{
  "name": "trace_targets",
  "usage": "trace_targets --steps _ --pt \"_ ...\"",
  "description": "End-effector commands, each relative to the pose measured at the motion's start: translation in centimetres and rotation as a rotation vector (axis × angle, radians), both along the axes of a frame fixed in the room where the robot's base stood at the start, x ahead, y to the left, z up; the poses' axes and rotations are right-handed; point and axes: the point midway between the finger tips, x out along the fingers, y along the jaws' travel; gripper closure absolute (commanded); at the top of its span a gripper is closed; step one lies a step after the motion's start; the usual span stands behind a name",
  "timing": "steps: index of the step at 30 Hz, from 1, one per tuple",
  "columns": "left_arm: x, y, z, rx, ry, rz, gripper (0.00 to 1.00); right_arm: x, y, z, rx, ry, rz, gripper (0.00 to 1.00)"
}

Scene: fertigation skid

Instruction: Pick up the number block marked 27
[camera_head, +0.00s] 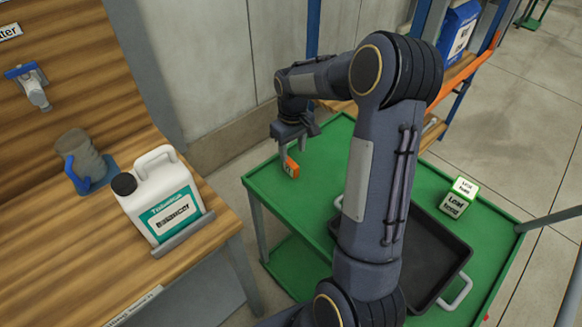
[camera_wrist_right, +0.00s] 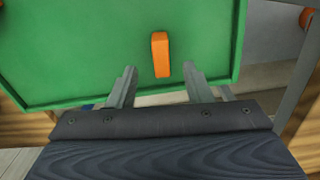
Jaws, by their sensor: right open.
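A small orange block (camera_head: 291,168) with a pale marked face is by the far left part of the green cart top; its number is too small to read. The orange block also shows in the right wrist view (camera_wrist_right: 161,55), just beyond and between the fingertips. My right gripper (camera_head: 281,148) points down at the block in the head view. In the wrist view my right gripper (camera_wrist_right: 160,74) is open, its two fingers apart with nothing clamped between them. My left gripper is in neither view.
The green cart (camera_head: 315,187) carries a black tray (camera_head: 456,262), partly hidden by my right arm, and green-white Leaf Feed boxes (camera_head: 455,206). A wooden bench (camera_head: 110,262) at left holds a white jug (camera_head: 160,195). Blue-orange shelving (camera_head: 470,68) stands behind.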

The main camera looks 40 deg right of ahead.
Motion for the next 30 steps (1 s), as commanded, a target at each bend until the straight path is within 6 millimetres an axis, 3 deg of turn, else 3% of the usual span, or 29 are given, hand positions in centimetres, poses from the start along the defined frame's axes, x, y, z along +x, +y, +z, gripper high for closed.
trace_targets --steps 16,26,30 --pt "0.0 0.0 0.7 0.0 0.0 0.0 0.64 0.6 0.0 -7.0 -0.001 0.006 0.001 0.55" --pt "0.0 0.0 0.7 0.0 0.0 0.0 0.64 0.7 0.0 -7.8 -0.002 0.002 0.001 0.55" --pt "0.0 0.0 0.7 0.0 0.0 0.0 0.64 0.7 0.0 -7.8 -0.002 0.002 0.001 0.72"
